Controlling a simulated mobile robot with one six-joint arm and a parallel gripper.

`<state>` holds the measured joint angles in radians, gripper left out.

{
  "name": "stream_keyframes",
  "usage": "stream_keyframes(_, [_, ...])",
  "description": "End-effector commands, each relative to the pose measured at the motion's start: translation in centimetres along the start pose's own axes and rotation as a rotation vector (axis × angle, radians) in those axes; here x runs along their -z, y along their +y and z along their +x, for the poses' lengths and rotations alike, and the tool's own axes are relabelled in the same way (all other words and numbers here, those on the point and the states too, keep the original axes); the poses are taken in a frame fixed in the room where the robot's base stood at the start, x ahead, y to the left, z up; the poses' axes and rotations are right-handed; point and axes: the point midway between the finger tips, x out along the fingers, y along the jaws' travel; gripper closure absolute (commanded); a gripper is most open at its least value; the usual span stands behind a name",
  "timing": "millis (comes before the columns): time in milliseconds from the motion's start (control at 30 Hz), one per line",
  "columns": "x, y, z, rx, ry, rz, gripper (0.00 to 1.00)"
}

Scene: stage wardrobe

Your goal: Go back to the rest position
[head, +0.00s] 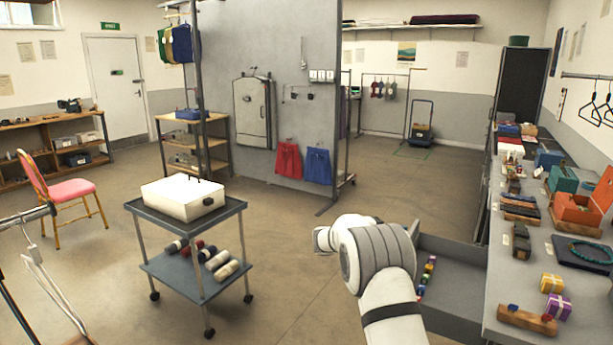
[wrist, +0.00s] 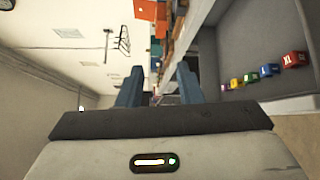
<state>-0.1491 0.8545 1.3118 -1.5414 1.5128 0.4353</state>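My gripper (wrist: 158,84) shows in the wrist view with its two blue-grey fingers apart and nothing between them. The wrist picture is turned sideways, with the counter and wall beyond the fingers. In the head view my white arm reaches forward beside the open drawer, and its body hides the gripper there. No object of the task besides my own arm is named.
An open grey drawer (head: 460,284) juts out right of my arm, with several coloured cubes (wrist: 265,70) in it. A loaded counter (head: 509,289) runs along the right. A trolley (head: 163,226) carrying a white case (head: 183,198) stands left; floor between is clear.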

Motion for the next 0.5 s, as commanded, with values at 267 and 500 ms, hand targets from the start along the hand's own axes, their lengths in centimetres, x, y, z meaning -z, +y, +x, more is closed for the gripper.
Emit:
stream_keyframes(267, [-6.5, 1.3, 0.2, 0.236, -0.023, -0.010, 0.67])
stream_keyframes(500, [-15.9, 1.1, -1.8, 0.566, -0.022, 0.011, 0.67])
